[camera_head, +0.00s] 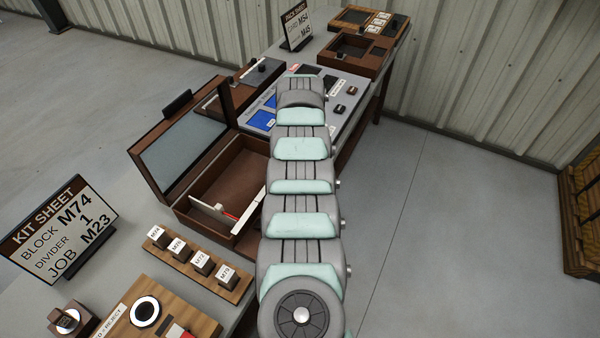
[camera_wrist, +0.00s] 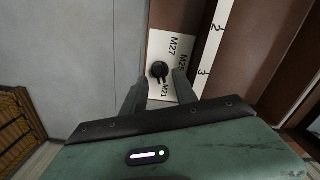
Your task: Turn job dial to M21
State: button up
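The job dial (camera_wrist: 159,69) is a small black round knob on a white plate (camera_wrist: 158,46) in the wrist view. The plate carries the labels M27, M25 and M21; M21 is at the lower end, near the knob. The knob's exact pointing direction is too small to tell. My gripper (camera_wrist: 160,79) has its two fingers apart, with the knob between or just beyond their tips; I cannot tell whether they touch it. In the head view my arm covers the gripper, and I cannot make out the dial.
A white strip numbered 2 and 3 (camera_wrist: 214,45) lies beside the plate. In the head view an open lidded box (camera_head: 222,190) is left of my arm. A kit sheet (camera_head: 62,228) reads block M74, divider 1, job M23. Labelled blocks stand on a wooden rack (camera_head: 190,270).

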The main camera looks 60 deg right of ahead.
notch_tip(320, 180, up, 9)
jog(key=p, duration=0.1)
jog(key=shift+f, duration=0.2)
dwell(0.4)
